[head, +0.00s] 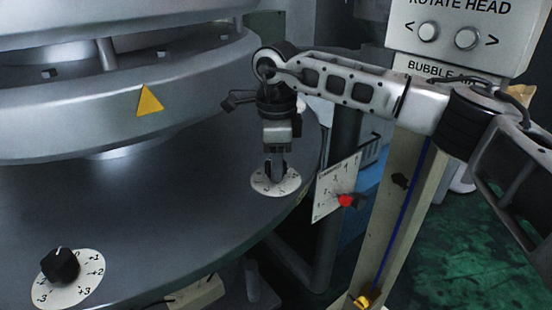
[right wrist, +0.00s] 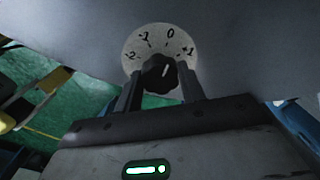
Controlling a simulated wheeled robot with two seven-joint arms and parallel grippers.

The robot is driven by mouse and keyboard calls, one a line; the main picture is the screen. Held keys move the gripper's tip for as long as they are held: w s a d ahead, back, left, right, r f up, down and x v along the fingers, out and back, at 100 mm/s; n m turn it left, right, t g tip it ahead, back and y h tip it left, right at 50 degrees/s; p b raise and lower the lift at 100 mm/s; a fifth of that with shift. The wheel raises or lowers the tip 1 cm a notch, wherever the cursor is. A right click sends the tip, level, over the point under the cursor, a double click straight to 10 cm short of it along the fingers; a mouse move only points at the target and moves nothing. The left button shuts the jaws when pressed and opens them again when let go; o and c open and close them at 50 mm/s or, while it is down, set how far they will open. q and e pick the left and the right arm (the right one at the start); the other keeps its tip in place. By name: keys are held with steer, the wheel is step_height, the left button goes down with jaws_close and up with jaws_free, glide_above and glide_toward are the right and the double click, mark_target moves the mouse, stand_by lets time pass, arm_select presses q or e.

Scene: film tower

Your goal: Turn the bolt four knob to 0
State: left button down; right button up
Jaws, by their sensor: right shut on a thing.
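A black knob (right wrist: 160,74) sits on a white round dial (right wrist: 133,45) marked -2, -1, 0 and +1 in the right wrist view. The white mark on the knob points up, slightly right, toward about 0. My right gripper (right wrist: 158,90) has a finger on each side of the knob and is shut on it. In the head view, my right gripper (head: 275,172) comes down onto the same dial (head: 289,186) near the table's edge, and its fingers hide most of the knob. My left gripper is not in view. I see no label that says bolt four.
A second black knob (head: 61,265) on a white dial (head: 88,284) is at the lower left. A large grey round machine with a yellow triangle (head: 150,101) fills the upper left.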

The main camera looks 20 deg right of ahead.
steer(key=shift+r, duration=0.1)
stand_by(0.4)
steer(key=o, duration=1)
steer(key=shift+c, duration=0.2)
step_height(320, 180, up, 16)
steer(key=shift+s+p, duration=0.25)
steer(key=shift+p, duration=0.1)
